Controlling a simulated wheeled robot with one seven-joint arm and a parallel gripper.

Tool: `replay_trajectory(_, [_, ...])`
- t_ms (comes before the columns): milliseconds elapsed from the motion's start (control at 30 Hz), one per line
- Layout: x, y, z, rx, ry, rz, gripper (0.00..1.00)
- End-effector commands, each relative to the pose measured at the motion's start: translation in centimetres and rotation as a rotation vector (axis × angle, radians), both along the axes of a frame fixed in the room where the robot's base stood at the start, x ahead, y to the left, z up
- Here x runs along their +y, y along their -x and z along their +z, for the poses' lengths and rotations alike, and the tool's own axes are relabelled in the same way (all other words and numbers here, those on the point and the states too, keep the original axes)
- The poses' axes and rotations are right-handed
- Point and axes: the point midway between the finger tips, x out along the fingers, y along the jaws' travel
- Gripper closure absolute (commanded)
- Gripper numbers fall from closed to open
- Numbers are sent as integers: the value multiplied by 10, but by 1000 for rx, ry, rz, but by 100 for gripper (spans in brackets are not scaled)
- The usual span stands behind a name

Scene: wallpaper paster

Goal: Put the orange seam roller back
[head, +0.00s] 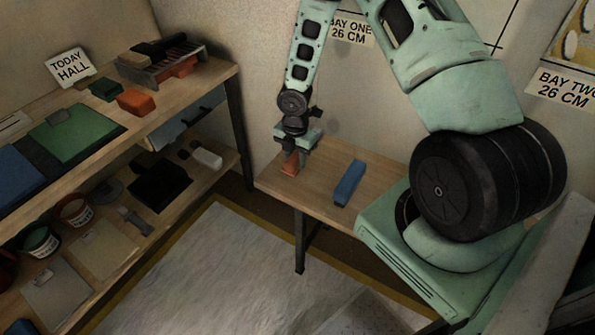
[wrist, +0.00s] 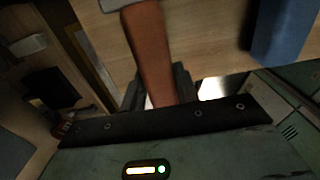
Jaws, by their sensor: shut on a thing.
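My gripper (head: 291,150) is over the left end of the small wooden table, pointing down. It is shut on the orange seam roller (head: 289,168). In the wrist view the roller's long orange handle (wrist: 151,52) runs up from between the fingers to a pale grey part at the picture's top edge. I cannot tell whether the roller touches the table. A dark rack (head: 172,72) with several tools, one of them orange, stands on the upper shelf at the back left.
A blue block (head: 349,183) lies on the small table (head: 322,163), right of my gripper; it shows in the wrist view (wrist: 283,30). An orange block (head: 135,102) and a green mat (head: 76,133) are on the upper shelf. Pots, a dark pad and tools fill the lower shelf.

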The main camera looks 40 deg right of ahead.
Motion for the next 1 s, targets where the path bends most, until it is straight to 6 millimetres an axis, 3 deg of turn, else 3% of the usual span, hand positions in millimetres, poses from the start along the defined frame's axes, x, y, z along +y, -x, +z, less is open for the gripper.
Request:
replay_trajectory(400, [0,0,-55,0,1,0,99])
replay_trajectory(1000, [0,0,-67,-1,1,0,98])
